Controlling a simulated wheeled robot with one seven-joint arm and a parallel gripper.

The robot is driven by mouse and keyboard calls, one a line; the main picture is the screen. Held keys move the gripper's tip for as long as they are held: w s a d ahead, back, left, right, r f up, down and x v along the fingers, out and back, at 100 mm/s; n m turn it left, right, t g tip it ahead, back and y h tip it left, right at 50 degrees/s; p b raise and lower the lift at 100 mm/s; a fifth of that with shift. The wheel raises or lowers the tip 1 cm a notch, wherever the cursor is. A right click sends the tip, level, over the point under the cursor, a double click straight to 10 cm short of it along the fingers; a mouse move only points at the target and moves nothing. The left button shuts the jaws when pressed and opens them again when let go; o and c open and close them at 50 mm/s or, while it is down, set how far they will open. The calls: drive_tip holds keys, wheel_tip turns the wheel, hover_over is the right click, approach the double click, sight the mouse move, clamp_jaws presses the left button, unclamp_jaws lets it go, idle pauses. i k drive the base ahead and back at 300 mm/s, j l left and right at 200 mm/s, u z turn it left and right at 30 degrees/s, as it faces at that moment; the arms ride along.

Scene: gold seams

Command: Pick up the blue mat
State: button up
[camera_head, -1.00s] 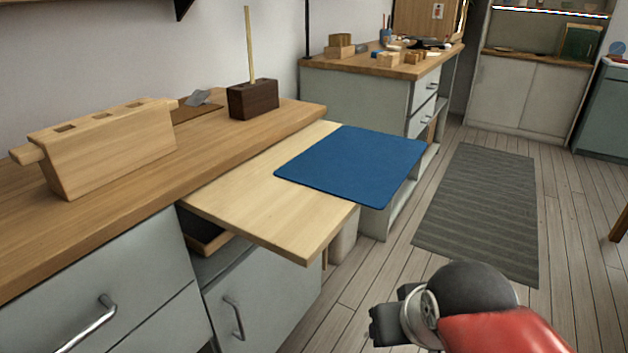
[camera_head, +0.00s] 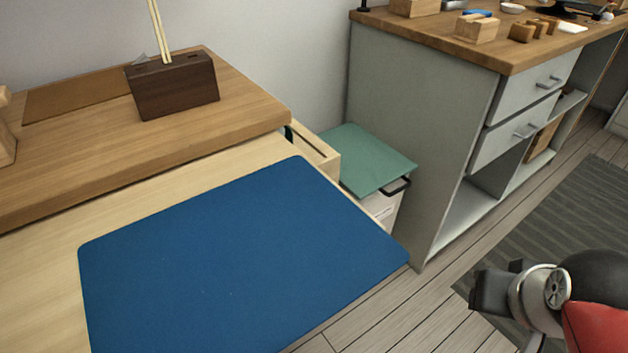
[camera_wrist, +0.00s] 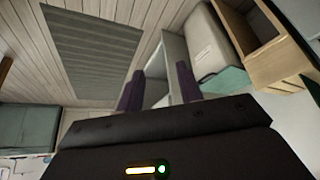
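The blue mat (camera_head: 240,255) lies flat on a pale wooden pull-out board (camera_head: 30,265) in the head view. Its right part reaches past the board, with a corner over the floor. Its near edge is cut off by the bottom of the picture. My gripper (camera_wrist: 160,88) shows in the wrist view with its two dark fingers apart and nothing between them. The mat is not visible in the wrist view. In the head view, part of my arm shows at the lower right, apart from the mat; the fingertips cannot be made out there.
A dark wooden block (camera_head: 173,88) with two sticks stands on the worktop (camera_head: 240,110) behind the mat. A green-lidded bin (camera_head: 366,160) stands beyond the board. A grey cabinet (camera_head: 415,110) with a cluttered top is at right. A striped rug (camera_head: 590,225) lies on open floor.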

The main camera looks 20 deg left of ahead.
sight(236, 255)
drive_tip(key=i+l+u, duration=0.15)
drive_tip(key=u, duration=0.25)
drive_tip(key=i+l+u, duration=0.1)
drive_tip(key=l+u, duration=0.25)
drive_tip(key=i+l+u, duration=0.1)
drive_tip(key=u, duration=0.3)
drive_tip(key=l+u, duration=0.35)
drive_tip(key=u, duration=3.05)
